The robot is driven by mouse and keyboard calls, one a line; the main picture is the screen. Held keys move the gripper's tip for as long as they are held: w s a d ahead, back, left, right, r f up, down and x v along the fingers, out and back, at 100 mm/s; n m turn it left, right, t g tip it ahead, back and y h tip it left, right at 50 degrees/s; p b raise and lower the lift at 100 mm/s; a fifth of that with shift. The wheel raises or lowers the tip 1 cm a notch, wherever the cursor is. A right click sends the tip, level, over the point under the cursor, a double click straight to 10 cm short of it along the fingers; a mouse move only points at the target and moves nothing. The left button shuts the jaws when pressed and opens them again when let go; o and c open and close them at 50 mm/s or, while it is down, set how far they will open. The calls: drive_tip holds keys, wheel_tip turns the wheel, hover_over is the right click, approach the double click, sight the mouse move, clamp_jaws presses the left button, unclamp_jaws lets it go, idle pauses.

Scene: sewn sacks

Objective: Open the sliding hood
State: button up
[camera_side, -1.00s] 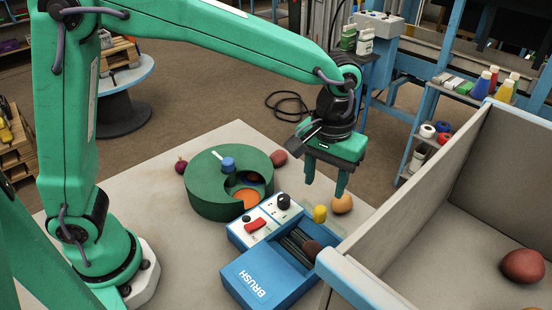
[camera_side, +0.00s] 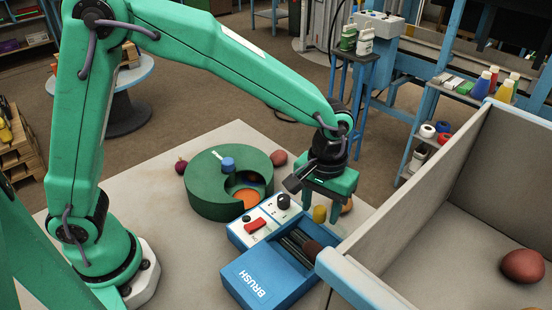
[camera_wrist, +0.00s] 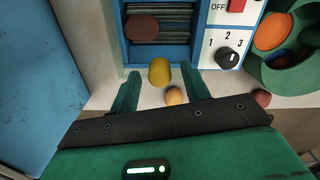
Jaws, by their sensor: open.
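A yellow knob (camera_side: 319,215) stands at the machine's far edge. My gripper (camera_side: 320,209) is open, pointing down over the knob. In the wrist view the knob (camera_wrist: 159,70) lies between the fingertips of my gripper (camera_wrist: 160,80), apart from both fingers.
A control panel with a red switch (camera_side: 255,226) and black dial (camera_side: 283,202) adjoins the rollers. A round green bin (camera_side: 205,196) stands to the left. A tan ball (camera_wrist: 175,95) lies beyond the knob. A large grey-walled box (camera_side: 400,210) is close on the right.

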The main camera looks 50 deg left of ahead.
drive_tip(key=shift+f, duration=0.15)
drive_tip(key=shift+c, duration=0.2)
clamp_jaws()
drive_tip(key=shift+s, duration=5.1)
drive_tip(key=shift+o, duration=0.2)
unclamp_jaws()
drive_tip(key=shift+r, duration=0.2)
wheel_tip(320, 180, up, 8)
drive_tip(key=shift+f, duration=0.2)
